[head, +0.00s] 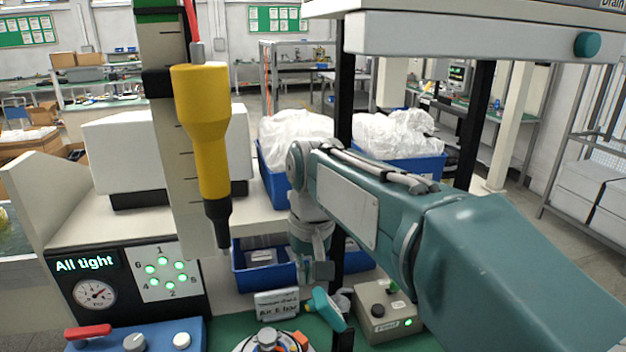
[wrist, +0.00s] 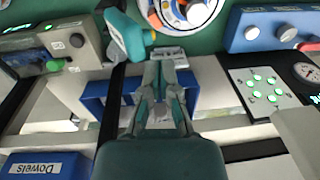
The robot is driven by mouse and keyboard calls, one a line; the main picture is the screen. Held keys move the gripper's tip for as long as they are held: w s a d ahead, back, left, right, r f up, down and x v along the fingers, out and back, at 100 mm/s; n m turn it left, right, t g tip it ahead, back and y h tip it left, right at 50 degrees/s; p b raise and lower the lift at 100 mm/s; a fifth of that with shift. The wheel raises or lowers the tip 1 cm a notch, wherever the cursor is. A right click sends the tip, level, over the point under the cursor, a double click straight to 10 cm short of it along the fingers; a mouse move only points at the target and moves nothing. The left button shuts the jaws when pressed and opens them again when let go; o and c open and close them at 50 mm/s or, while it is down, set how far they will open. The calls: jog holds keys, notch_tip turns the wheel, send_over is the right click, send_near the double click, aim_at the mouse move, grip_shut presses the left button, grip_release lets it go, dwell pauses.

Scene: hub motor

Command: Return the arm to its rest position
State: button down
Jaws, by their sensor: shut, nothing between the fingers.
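My gripper (head: 316,270) hangs at the end of my teal arm, near the middle of the head view, above the back of the green work mat. In the wrist view its fingers (wrist: 165,66) are together with nothing held between them. The hub motor (head: 267,343) is at the bottom edge of the head view, partly cut off. It also shows at the top of the wrist view (wrist: 190,12). A teal-handled tool (head: 326,308) stands beside it, apart from my gripper.
A yellow screwdriver (head: 203,110) hangs at left. A panel (head: 85,263) reads "All tight" with several green lights lit. A blue box with knobs (head: 158,338) and a grey button box (head: 385,312) flank the motor. A black post (head: 344,90) stands close to my wrist. Blue bins (head: 268,180) are behind.

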jog(key=s+d+f+m+t, duration=0.1)
jog(key=s+d+f+t, duration=0.1)
jog(key=s+d, duration=0.6)
jog(key=s+d+f+m+t+h, duration=0.1)
jog(key=s+d+f+m+t, duration=0.1)
jog(key=s+d, duration=0.6)
jog(key=shift+s+d+f+t, duration=0.2)
jog(key=shift+d+f+t, duration=0.5)
jog(key=shift+d+f, duration=0.2)
dwell(0.4)
